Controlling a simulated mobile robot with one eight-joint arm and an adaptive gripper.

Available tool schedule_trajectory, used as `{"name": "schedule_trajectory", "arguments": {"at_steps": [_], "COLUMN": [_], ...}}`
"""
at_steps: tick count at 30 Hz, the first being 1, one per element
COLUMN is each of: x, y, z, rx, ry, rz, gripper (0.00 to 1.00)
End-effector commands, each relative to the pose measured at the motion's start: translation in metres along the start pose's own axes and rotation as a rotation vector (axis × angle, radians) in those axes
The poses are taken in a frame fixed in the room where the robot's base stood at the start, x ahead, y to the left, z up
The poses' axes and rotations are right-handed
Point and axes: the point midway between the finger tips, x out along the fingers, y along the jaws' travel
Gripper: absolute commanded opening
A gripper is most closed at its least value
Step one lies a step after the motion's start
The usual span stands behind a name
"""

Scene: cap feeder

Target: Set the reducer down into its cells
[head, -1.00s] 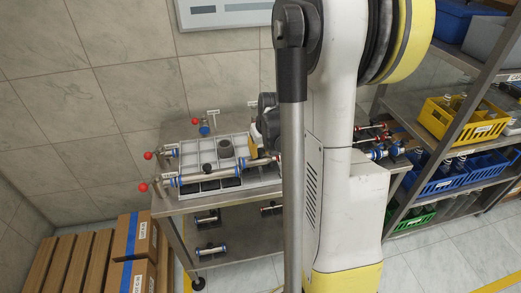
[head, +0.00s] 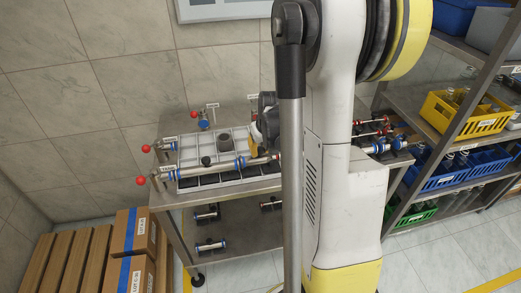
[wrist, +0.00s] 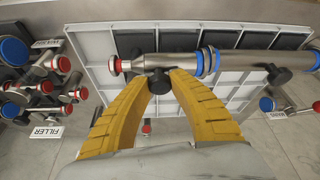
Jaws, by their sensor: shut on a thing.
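My gripper (wrist: 160,73) is shut on the reducer (wrist: 183,64), a steel tapered piece. It has a red ring on its narrow left end and a blue ring on its wide right end in the wrist view. A dark knob (wrist: 160,82) shows between the yellow fingertips. The reducer lies across the white celled tray (wrist: 84,48), lined up with a steel pipe (wrist: 248,63). Their blue rings are side by side; I cannot tell whether they touch. I cannot tell whether the reducer rests in its cells. The tray (head: 188,150) also shows in the head view.
Small red- and blue-capped fittings (wrist: 40,90) crowd the table by the FILLER label (wrist: 47,132). A red ball (head: 140,180) stands out from the table's left edge. Shelves with a yellow crate (head: 455,118) are at right, cartons (head: 133,232) at lower left.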

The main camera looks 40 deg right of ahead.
Motion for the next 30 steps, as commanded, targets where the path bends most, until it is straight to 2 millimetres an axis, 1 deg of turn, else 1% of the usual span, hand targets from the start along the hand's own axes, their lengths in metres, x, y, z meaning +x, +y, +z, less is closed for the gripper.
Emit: {"name": "schedule_trajectory", "arguments": {"at_steps": [10, 11, 12, 13, 23, 26, 29, 30], "x": [0.007, 0.007, 0.007, 0.007, 0.005, -0.003, -0.019, -0.027], "y": [0.000, 0.000, 0.000, 0.000, 0.000, 0.000, 0.000, 0.000], "z": [0.003, 0.003, 0.003, 0.003, 0.003, 0.003, 0.003, 0.003], "rx": [0.000, 0.000, 0.000, 0.000, 0.000, 0.000, 0.000, 0.000], "ry": [0.000, 0.000, 0.000, 0.000, 0.000, 0.000, 0.000, 0.000], "rz": [0.000, 0.000, 0.000, 0.000, 0.000, 0.000, 0.000, 0.000], "gripper": [0.00, 0.27, 0.40, 0.46, 0.46, 0.46, 0.46, 0.46]}}
